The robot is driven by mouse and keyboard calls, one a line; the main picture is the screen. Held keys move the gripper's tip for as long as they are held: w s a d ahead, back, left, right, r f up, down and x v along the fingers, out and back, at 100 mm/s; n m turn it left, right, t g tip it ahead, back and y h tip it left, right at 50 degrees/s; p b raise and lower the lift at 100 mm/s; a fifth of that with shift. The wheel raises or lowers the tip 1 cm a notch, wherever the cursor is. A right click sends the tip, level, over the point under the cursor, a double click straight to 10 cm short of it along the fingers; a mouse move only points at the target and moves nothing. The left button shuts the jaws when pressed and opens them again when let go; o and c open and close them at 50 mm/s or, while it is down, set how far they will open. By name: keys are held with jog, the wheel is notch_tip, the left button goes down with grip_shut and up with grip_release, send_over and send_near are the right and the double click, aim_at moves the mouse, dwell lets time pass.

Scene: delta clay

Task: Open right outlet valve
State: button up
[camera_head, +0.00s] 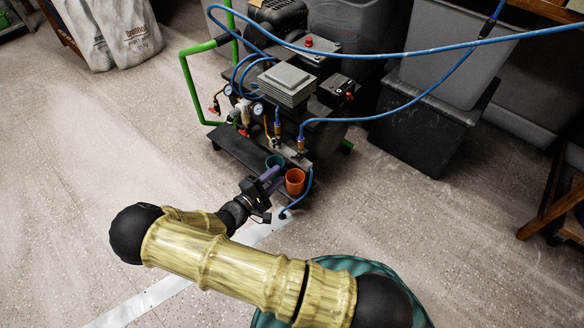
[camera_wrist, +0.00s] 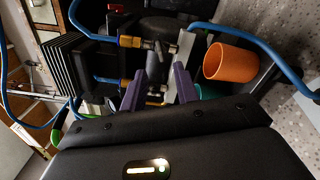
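The compressor unit has two outlet fittings with brass ends and blue hoses at its front. The right outlet valve (camera_head: 300,146) is the nearer, right-hand one; it also shows as the upper valve in the wrist view (camera_wrist: 158,46), with small metal levers beside the brass fitting. The left outlet valve (camera_head: 277,134) shows below it in the wrist view (camera_wrist: 132,82). My gripper (camera_head: 272,176) has purple fingers, spread open and empty, also seen in the wrist view (camera_wrist: 166,76). It is in front of the valves, beside the cups. Contact with a valve is not visible.
An orange cup (camera_head: 295,180) and a teal cup (camera_head: 273,161) stand close to my fingers on the unit's front plate. Blue hoses (camera_head: 400,112) loop over the unit. Grey bins (camera_head: 458,52) stand at the back right.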

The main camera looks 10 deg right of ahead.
aim_at(294, 160)
jog(key=b+x, duration=0.3)
jog(key=x, duration=0.4)
